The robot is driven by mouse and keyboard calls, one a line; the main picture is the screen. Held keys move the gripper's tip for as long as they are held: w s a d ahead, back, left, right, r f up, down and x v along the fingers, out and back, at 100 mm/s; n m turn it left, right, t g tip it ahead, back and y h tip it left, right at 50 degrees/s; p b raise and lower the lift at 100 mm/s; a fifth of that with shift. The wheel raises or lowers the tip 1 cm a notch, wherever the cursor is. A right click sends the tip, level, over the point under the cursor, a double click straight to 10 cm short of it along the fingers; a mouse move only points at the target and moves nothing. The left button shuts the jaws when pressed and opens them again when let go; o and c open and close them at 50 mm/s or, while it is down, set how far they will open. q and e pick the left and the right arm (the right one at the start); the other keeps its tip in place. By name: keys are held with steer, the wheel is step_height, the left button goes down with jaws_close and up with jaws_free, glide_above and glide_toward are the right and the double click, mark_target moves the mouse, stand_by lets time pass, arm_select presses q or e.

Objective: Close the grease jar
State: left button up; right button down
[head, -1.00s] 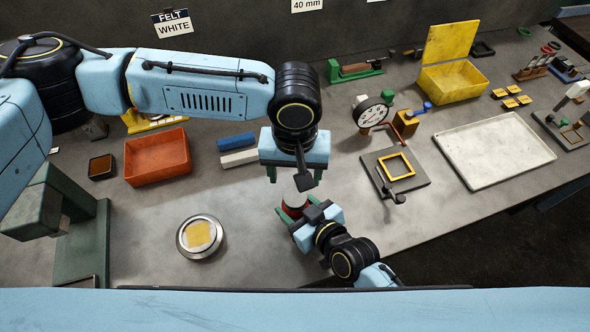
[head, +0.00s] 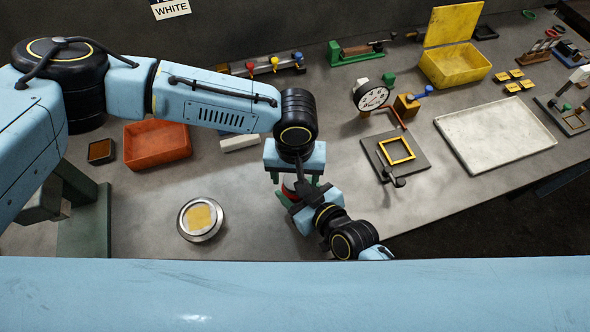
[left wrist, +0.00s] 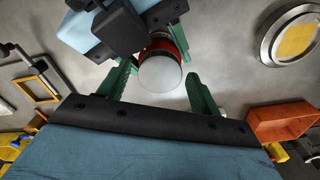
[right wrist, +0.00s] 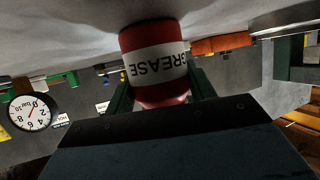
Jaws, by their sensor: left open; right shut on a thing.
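The grease jar (head: 290,187) is red with a white GREASE label, which shows upside down in the right wrist view (right wrist: 153,66). My right gripper (head: 297,204) is shut on the jar's body from the side. My left gripper (head: 292,178) is open above it, pointing down. In the left wrist view the jar's round pale top (left wrist: 160,73) lies between the two green fingers, with gaps at both sides. I cannot tell whether that pale top is a lid or the jar's contents. The left gripper hides most of the jar in the head view.
A round metal tin with yellow contents (head: 201,218) stands left of the jar. An orange-red tray (head: 157,146) is behind it. A dial gauge (head: 371,96), a plate with a yellow frame (head: 397,152) and a white tray (head: 496,132) are to the right. The bench between tin and jar is clear.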

arm_select(q)
steer(key=c, duration=0.8)
steer(key=o, duration=0.9)
steer(key=shift+r, duration=0.1)
steer(key=shift+r, duration=2.2)
steer(key=o, duration=0.5)
